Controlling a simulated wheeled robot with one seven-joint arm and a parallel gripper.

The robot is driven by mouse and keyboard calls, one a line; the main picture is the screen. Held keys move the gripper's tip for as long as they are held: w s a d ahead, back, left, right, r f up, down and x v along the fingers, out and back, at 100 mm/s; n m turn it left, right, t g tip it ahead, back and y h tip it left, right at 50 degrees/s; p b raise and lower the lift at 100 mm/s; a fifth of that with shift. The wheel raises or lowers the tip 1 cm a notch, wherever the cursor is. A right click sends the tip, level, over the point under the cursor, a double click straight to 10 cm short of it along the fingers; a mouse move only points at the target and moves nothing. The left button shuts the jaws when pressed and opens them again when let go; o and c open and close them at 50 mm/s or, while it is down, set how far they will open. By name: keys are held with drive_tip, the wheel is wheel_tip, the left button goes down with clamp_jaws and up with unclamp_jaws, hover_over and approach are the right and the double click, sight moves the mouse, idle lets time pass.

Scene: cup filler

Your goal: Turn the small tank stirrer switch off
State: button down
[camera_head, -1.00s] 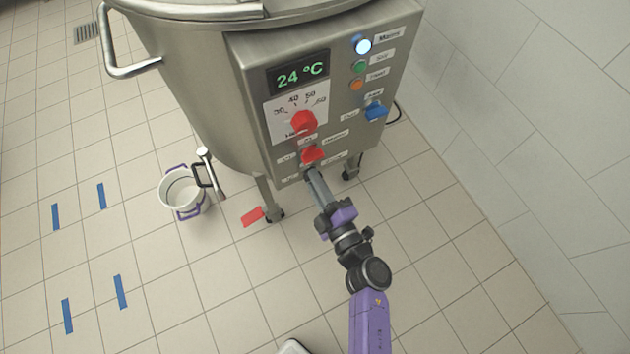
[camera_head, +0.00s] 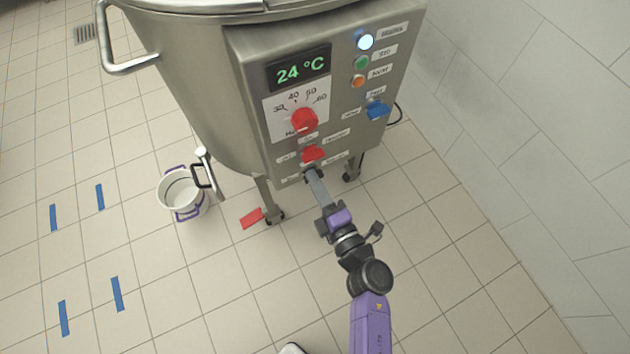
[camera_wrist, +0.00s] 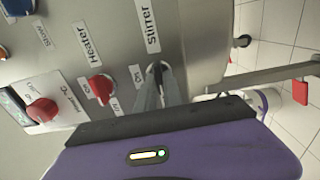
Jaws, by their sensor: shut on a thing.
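The small tank (camera_head: 190,80) is a steel vessel with a control panel (camera_head: 340,75) on its front. The stirrer switch (camera_wrist: 157,68) is a small dark knob below the "Stirrer" label in the wrist view, with an "On" label beside it. My gripper (camera_wrist: 158,82) is shut on this switch, one finger on each side. The fingers hide most of the knob, so I cannot tell its setting. In the head view my gripper (camera_head: 312,176) meets the panel's lower edge, below the red heater switch (camera_head: 312,153).
A red temperature dial (camera_head: 304,120) sits under the 24 °C display (camera_head: 299,70). A blue switch (camera_head: 376,110) and several lamps are on the right. A white bucket (camera_head: 180,192) stands under the outlet at left. A tiled wall (camera_head: 560,120) bounds the right; open floor lies in front.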

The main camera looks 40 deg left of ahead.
drive_tip(key=shift+f, duration=0.1)
drive_tip(key=c, duration=1.5)
unclamp_jaws()
drive_tip(key=p+v, duration=0.2)
drive_tip(key=v, duration=0.6)
drive_tip(key=shift+a, duration=0.1)
